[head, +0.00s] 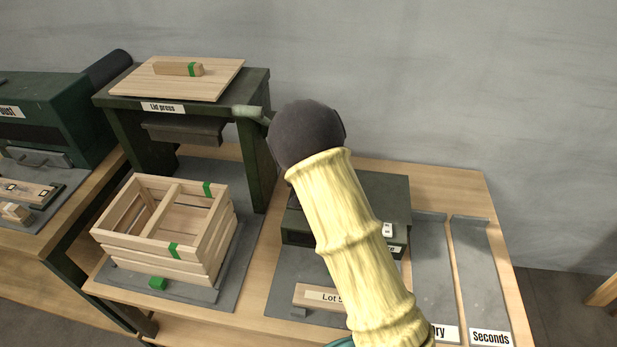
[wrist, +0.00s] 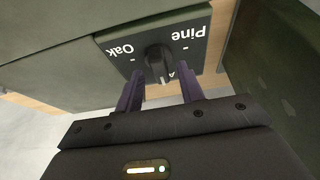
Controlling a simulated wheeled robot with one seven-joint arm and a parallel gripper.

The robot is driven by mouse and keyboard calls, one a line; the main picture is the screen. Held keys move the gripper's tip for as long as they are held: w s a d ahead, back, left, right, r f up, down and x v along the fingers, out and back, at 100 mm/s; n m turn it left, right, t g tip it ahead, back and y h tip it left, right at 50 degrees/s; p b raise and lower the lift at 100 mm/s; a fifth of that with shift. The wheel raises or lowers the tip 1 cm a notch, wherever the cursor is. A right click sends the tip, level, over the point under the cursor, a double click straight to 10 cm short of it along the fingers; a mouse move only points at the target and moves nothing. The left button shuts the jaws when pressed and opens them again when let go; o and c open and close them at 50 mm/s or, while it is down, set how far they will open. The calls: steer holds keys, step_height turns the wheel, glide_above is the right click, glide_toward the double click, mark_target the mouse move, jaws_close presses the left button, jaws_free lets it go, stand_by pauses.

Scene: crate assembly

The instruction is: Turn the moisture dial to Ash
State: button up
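The moisture dial (wrist: 159,61) is a dark knob on a dark green panel in the wrist view. The panel shows upside-down labels "Oak" and "Pine", plus a third label starting with "A" that is partly hidden behind a finger. I cannot tell for sure which mark the knob points at. My gripper (wrist: 160,92) is open, its two purple-grey fingers apart, with the knob between and just beyond their tips; contact cannot be made out. In the head view my arm hides the gripper and the dial.
A dark green box (head: 376,190) stands behind my arm in the head view. The lid press (head: 262,150) stands left of it, with a slatted wooden crate (head: 160,252) in front. A "Lot" block (head: 312,297) lies nearby. Two grey lanes, one marked "Seconds" (head: 478,270), are empty at right.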

steer(key=v, duration=1.6)
steer(key=shift+r, duration=0.4)
steer(key=s+d+r+n+g+p, duration=0.1)
steer(key=s+d+r+p, duration=0.1)
steer(key=s+d, duration=0.5)
steer(key=s+d+r+n+g+p, duration=0.1)
steer(key=s+d+r+p, duration=0.2)
steer(key=s, duration=1.2)
steer(key=d+p, duration=0.2)
steer(key=d, duration=0.2)
steer(key=shift+s+y, duration=0.2)
steer(key=shift+y, duration=0.2)
steer(key=shift+d, duration=0.15)
